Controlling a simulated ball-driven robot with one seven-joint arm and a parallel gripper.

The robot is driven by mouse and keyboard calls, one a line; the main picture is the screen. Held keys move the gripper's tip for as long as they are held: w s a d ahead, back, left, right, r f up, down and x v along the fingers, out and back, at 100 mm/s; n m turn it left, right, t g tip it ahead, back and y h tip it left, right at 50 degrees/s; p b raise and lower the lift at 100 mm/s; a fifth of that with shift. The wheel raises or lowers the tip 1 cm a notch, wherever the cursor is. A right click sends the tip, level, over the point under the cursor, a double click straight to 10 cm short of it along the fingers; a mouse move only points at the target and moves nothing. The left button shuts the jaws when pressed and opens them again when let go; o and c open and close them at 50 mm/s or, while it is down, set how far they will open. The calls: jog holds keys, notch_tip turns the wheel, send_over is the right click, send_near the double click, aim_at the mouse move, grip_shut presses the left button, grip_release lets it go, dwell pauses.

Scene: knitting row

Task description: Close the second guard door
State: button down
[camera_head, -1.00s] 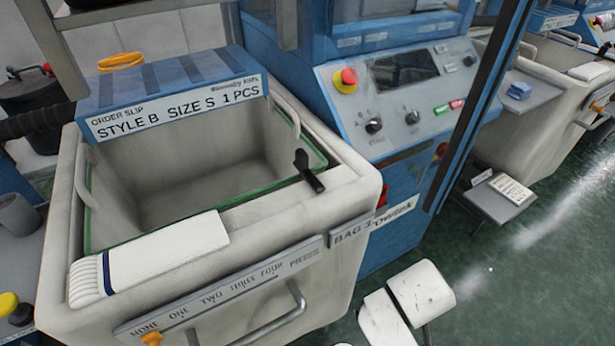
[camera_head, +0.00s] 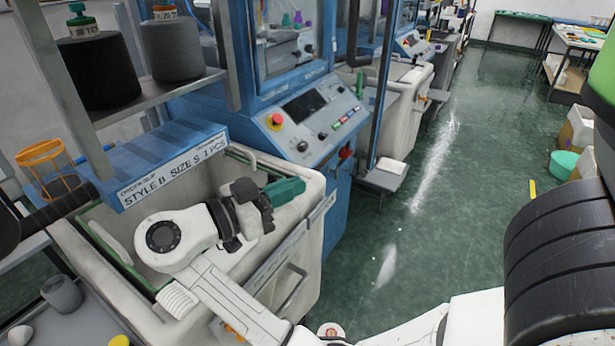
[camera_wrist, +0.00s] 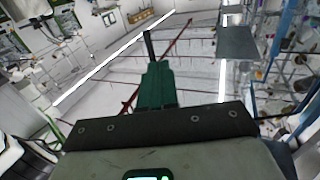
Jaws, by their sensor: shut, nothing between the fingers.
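My gripper (camera_head: 285,190), with green fingers, is shut and empty above the white bin in front of the nearest blue machine (camera_head: 335,190). The fingers also show in the wrist view (camera_wrist: 157,88), pointing at walls and ceiling. A tall dark blue frame (camera_head: 379,100) stands at the right side of that machine, seen nearly edge-on; it looks like a guard door standing out from the machine, but I cannot be sure. My gripper is apart from it, to its left. Further machines stand behind, partly hidden; I cannot tell which door counts as second.
A control panel (camera_head: 310,120) has a red button. A low grey step (camera_head: 385,178) stands on the floor beyond the machine.

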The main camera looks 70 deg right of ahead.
aim_at(359, 159)
jog(key=p+x, duration=0.4)
jog(key=x, duration=0.8)
jog(key=shift+s+d, duration=0.1)
jog(key=shift+d, duration=0.2)
jog(key=shift+s+d+p, duration=0.2)
jog(key=shift+d+p, duration=0.1)
jog(key=shift+d+f, duration=0.1)
